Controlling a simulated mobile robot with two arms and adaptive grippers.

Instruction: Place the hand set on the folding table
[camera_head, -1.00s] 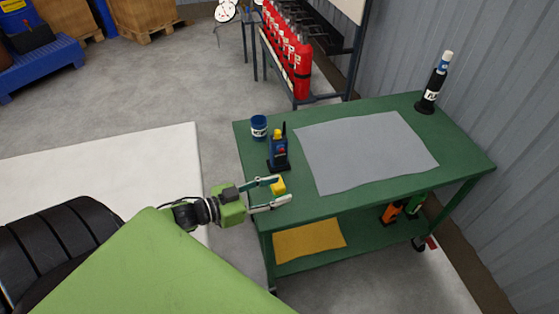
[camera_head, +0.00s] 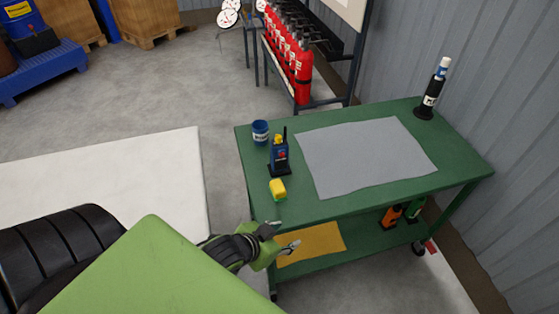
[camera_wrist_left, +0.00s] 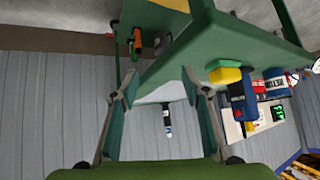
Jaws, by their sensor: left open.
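A dark blue hand set with an antenna (camera_head: 279,158) stands upright in a black base near the left end of the green table (camera_head: 350,203). I cannot tell which item the task means. My left gripper (camera_head: 287,234) is open and empty, just off the front edge, apart from the yellow block. My right gripper is out of view.
A grey mat (camera_head: 365,155) covers the table's middle. A blue tin (camera_head: 260,131) and a black-and-white torch-like item (camera_head: 432,92) stand on the table. The lower shelf holds a yellow cloth (camera_head: 318,240) and orange (camera_head: 391,215) and green items. Red extinguishers (camera_head: 302,75) stand behind.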

